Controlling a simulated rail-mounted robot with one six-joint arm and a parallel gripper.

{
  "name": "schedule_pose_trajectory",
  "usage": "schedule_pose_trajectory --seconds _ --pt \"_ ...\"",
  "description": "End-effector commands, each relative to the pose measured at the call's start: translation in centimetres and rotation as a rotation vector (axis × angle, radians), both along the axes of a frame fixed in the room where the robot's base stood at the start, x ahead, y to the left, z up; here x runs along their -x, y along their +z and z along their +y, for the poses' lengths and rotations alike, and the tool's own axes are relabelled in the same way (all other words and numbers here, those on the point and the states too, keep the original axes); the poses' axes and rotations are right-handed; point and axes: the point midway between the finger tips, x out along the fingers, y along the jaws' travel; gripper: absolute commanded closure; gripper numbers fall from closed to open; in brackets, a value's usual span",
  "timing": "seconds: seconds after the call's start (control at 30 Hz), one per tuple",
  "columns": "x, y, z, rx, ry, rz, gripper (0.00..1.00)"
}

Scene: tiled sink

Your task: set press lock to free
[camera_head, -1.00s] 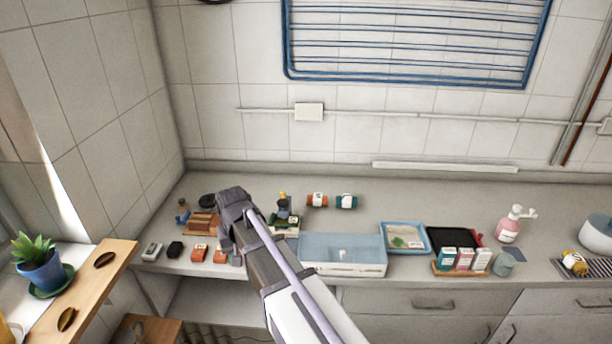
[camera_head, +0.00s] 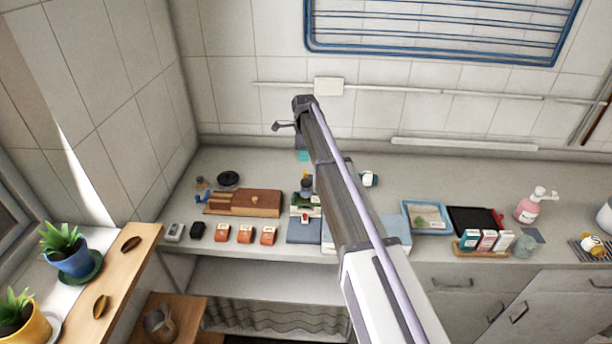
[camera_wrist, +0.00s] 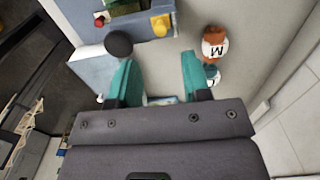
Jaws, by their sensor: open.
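The small press (camera_head: 306,188) stands on the counter, partly beside and behind my arm in the head view. It has a dark upper part, a yellow top and a green part at its base, with a red piece in front. In the wrist view its blue-grey body (camera_wrist: 95,68) shows at upper left, with a round black knob (camera_wrist: 118,43), a yellow part (camera_wrist: 161,25) and a red knob (camera_wrist: 99,20). I cannot tell which part is the lock. My gripper (camera_head: 303,156) is above and behind the press, its teal fingers (camera_wrist: 160,75) apart and empty; the black knob overlaps the left finger in view.
An orange roll marked M (camera_wrist: 215,42) is close by the right finger. A wooden box (camera_head: 257,203), a black round lid (camera_head: 228,179) and several small orange blocks (camera_head: 245,235) lie left. A blue-rimmed tray (camera_head: 427,217) and bottles stand right. The tiled wall is close behind.

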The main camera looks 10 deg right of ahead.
Motion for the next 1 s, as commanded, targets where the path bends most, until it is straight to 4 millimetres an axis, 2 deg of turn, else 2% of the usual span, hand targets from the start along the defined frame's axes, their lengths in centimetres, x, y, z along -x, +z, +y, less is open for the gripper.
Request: schedule_pose_trajectory --seconds 0.03,0.1,0.2,0.3,0.4,0.63,1.0 --pt "0.0 -2.4 0.0 0.0 0.0 0.0 0.56" --pt "0.0 -4.1 0.0 0.0 0.001 0.0 0.56" --pt "0.0 -6.5 0.0 0.0 0.001 0.0 0.56" --pt "0.0 -8.0 0.0 0.0 0.001 0.0 0.56" --pt "0.0 -8.4 0.0 0.0 0.001 0.0 0.56" --pt "0.0 -8.1 0.0 0.0 0.002 0.0 0.56" --pt "0.0 -8.1 0.0 0.0 0.002 0.0 0.91"
